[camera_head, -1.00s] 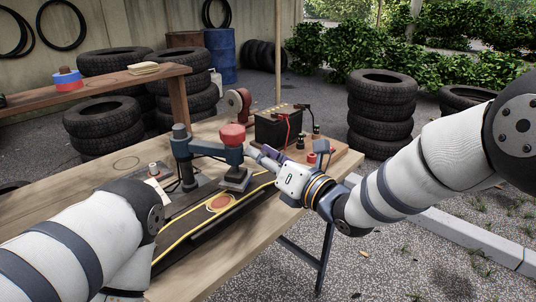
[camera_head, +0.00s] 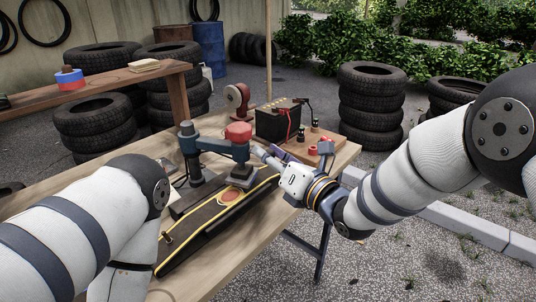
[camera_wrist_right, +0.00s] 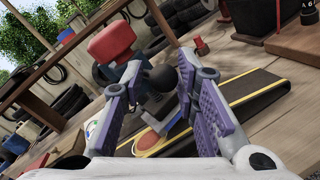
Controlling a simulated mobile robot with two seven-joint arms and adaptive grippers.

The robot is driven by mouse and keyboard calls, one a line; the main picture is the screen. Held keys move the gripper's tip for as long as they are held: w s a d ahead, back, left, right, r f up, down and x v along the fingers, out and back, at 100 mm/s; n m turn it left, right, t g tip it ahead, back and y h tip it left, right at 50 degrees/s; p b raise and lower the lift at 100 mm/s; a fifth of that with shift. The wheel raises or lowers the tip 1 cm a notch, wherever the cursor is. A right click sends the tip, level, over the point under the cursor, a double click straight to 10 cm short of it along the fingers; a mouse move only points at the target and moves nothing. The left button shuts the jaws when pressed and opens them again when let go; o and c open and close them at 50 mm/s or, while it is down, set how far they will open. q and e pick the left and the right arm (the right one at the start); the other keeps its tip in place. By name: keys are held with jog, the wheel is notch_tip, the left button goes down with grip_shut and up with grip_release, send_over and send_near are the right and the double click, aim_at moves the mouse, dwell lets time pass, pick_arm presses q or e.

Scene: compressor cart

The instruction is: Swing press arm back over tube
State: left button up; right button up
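The press has a blue-grey post (camera_head: 187,150) and a horizontal arm (camera_head: 215,147) ending in a red-topped head (camera_head: 238,132). Its foot (camera_head: 242,176) hangs over the tube, near the orange patch, and partly hides it. The black tube (camera_head: 205,222) with yellow edges lies along the table; the patch (camera_head: 229,196) also shows in the right wrist view (camera_wrist_right: 147,141). My right gripper (camera_head: 262,153) is beside the head, on its right. In the wrist view its purple fingers (camera_wrist_right: 158,72) are apart, with a black round knob (camera_wrist_right: 163,78) between them; contact is unclear. My left gripper is out of view.
A black battery (camera_head: 278,122) with red leads and a red-sided reel (camera_head: 237,97) stand behind the press. A wooden shelf (camera_head: 120,82) is at the back left. Stacked tyres (camera_head: 371,105) stand beyond the table. The table front (camera_head: 225,262) is bare.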

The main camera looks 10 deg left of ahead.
jog(key=shift+o, duration=0.7)
jog(key=shift+w+f, duration=0.15)
jog(key=shift+f, duration=0.1)
jog(key=shift+r, duration=0.1)
jog(key=v, duration=1.2)
